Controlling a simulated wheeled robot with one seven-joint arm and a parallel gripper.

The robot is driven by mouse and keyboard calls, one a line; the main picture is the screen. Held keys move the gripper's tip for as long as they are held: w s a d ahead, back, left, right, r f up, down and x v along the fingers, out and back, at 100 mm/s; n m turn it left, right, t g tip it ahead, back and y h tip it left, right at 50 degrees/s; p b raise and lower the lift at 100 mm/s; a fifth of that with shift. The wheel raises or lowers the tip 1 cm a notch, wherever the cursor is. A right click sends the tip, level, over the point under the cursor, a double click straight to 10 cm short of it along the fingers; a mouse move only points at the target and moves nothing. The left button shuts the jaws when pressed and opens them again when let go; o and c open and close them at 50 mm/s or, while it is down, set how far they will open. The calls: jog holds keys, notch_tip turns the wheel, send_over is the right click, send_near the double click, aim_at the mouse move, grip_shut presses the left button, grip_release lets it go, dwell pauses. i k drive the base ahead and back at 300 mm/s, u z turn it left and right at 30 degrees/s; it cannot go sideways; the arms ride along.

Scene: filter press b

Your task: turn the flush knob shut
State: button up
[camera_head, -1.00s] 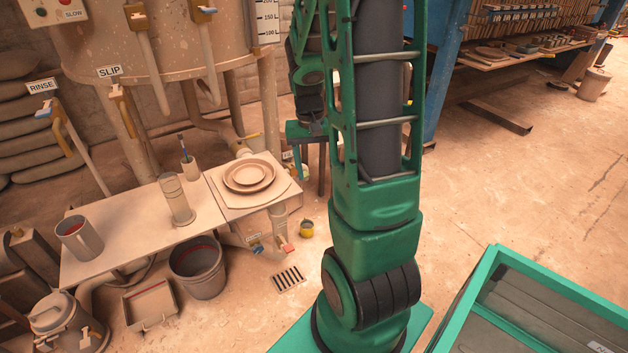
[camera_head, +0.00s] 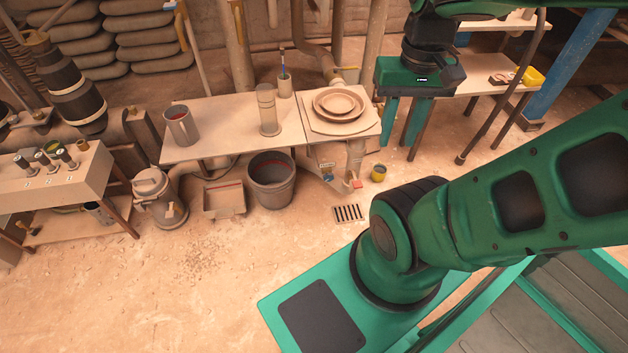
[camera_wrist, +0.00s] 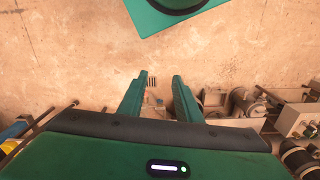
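No knob in view carries a label I can read as flush. A box with several dark knobs (camera_head: 42,158) with coloured ends stands at the far left in the head view; part of this box (camera_wrist: 296,120) shows at the right of the wrist view. A small red-ended handle (camera_head: 357,184) sits low under the bench, beside a small label too small to read. My gripper (camera_head: 402,136) hangs fingers down right of the bench, apart from both. In the wrist view its two fingers (camera_wrist: 163,82) are spread, with nothing held between them.
The bench (camera_head: 215,112) bears a mug (camera_head: 181,125), a cylinder (camera_head: 267,110) and stacked plates (camera_head: 338,104). A bucket (camera_head: 271,180), a tray (camera_head: 224,199) and a lidded pot (camera_head: 158,196) stand below. A side table (camera_head: 480,83) is behind my gripper.

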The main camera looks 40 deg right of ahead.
aim_at(328, 177)
jog(key=u, duration=0.55)
jog(key=k, duration=1.2)
jog(key=z, duration=0.3)
jog(key=i, duration=1.5)
jog(key=u, duration=0.05)
